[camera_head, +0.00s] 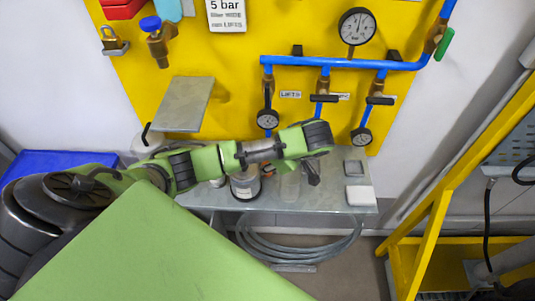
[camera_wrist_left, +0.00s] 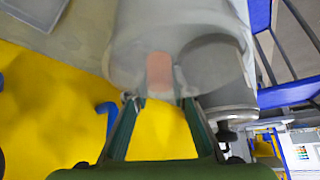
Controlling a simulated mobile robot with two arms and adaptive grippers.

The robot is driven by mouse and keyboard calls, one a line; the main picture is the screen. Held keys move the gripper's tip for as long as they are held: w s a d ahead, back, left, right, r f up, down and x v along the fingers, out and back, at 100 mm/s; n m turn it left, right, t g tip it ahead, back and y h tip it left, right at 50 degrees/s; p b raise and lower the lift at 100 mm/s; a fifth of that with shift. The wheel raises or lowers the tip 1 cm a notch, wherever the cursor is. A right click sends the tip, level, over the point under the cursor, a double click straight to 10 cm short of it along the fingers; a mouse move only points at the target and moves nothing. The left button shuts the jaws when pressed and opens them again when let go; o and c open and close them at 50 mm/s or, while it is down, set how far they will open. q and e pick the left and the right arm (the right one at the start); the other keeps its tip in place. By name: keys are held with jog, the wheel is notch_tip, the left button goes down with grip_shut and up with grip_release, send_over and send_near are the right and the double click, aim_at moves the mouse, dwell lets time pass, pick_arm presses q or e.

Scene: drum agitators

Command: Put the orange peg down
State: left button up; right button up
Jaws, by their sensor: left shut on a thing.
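My left gripper (camera_head: 313,172) hangs over the metal shelf (camera_head: 330,199), next to a clear glass cylinder (camera_head: 290,187). In the left wrist view the gripper (camera_wrist_left: 162,95) is shut on an orange peg (camera_wrist_left: 160,68), of which only a small orange patch shows between the fingertips. The fingertips and peg overlap the translucent cylinder (camera_wrist_left: 175,25); I cannot tell whether they are inside it or seen through its wall. The peg is hidden in the head view. My right gripper is not in view.
A grey square piece (camera_head: 354,168) and a white block (camera_head: 359,195) lie at the shelf's right end. Gauges and blue pipes (camera_head: 340,64) are on the yellow panel behind. A coiled hose (camera_head: 300,250) hangs below.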

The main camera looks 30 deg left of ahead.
pick_arm(q)
jog(key=shift+w+f, duration=0.1)
jog(key=shift+f, duration=0.05)
jog(key=w+a, duration=0.2)
jog(key=w, duration=0.1)
jog(key=shift+r, duration=0.2)
jog(key=shift+w+a+f+p, duration=0.1)
jog(key=shift+f+p, duration=0.15)
jog(key=shift+p, duration=0.1)
jog(key=shift+f, duration=0.5)
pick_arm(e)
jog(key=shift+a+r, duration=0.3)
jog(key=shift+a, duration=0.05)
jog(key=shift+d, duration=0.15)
pick_arm(q)
jog(key=o, duration=1.1)
jog(key=shift+f, duration=0.1)
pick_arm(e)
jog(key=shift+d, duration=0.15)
